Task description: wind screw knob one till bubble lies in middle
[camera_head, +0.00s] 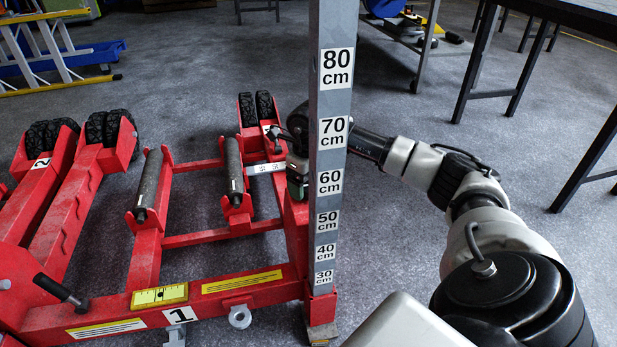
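The red trolley jack (145,250) fills the left and middle. A yellow level (160,296) lies on its front beam; its bubble is too small to place. A plate marked "1" (180,315) is below it, with a grey ring-shaped part (240,316) to the right. I cannot tell which part is screw knob one. My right arm comes in from the right and passes behind the grey measuring post (332,130). My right gripper (297,178) is by the jack's right leg, partly hidden by the post; its fingers and any grip are unclear. My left gripper is out of view.
A second red section marked "2" (40,163) stands at the left. A black-gripped lever (60,290) sticks out near it. Dark tables (560,15) stand at the back right. Grey floor lies open behind.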

